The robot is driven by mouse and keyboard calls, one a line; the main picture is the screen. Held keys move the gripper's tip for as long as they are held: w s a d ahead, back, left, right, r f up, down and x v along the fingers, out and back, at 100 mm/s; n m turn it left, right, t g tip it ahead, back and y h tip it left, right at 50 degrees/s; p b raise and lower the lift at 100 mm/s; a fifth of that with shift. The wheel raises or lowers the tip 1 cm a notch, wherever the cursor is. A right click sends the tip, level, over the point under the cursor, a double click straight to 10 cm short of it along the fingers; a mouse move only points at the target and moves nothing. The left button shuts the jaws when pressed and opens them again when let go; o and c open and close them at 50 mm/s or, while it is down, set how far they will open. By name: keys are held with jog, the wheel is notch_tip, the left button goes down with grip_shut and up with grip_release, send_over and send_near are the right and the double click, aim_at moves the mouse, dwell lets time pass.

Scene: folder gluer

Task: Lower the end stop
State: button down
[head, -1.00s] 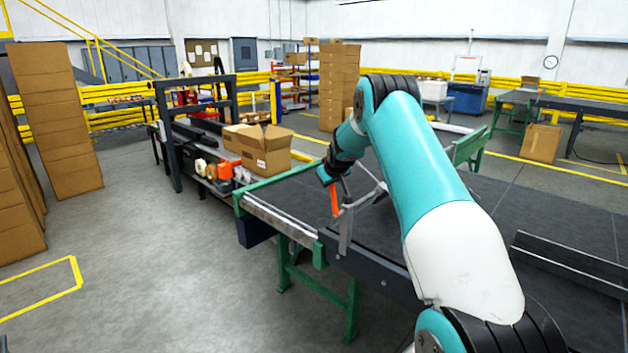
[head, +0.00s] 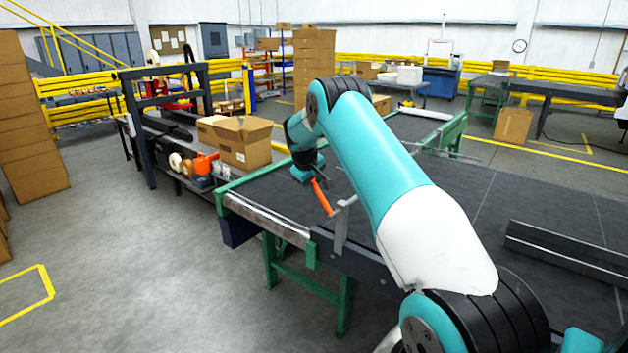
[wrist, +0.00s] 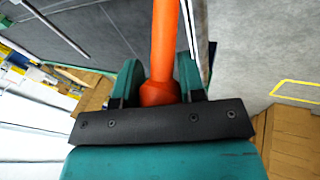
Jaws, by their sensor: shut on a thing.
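The end stop's orange handle (head: 322,198) slants down to the right at the near edge of the dark conveyor table. Its lower end meets a grey upright bracket (head: 341,228) on the table's side. My gripper (head: 314,181) is at the handle's upper end. In the wrist view the two teal fingers of my gripper (wrist: 160,85) are closed around the orange handle (wrist: 164,45), one on each side. The stop's bar is mostly hidden behind my arm in the head view, so I cannot tell its exact height.
The conveyor table (head: 270,198) has a green frame and a roller at its left end. An open carton (head: 243,143) and tape rolls stand on the bench beyond. A dark metal rail (head: 565,258) lies on the right. Grey floor at left is clear.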

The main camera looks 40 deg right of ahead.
jog(key=c, duration=0.7)
grip_release()
jog(key=shift+w+f, duration=0.15)
jog(key=b+v, duration=0.5)
jog(key=v, duration=1.2)
jog(key=shift+a+r, duration=0.15)
jog(key=shift+r, duration=0.1)
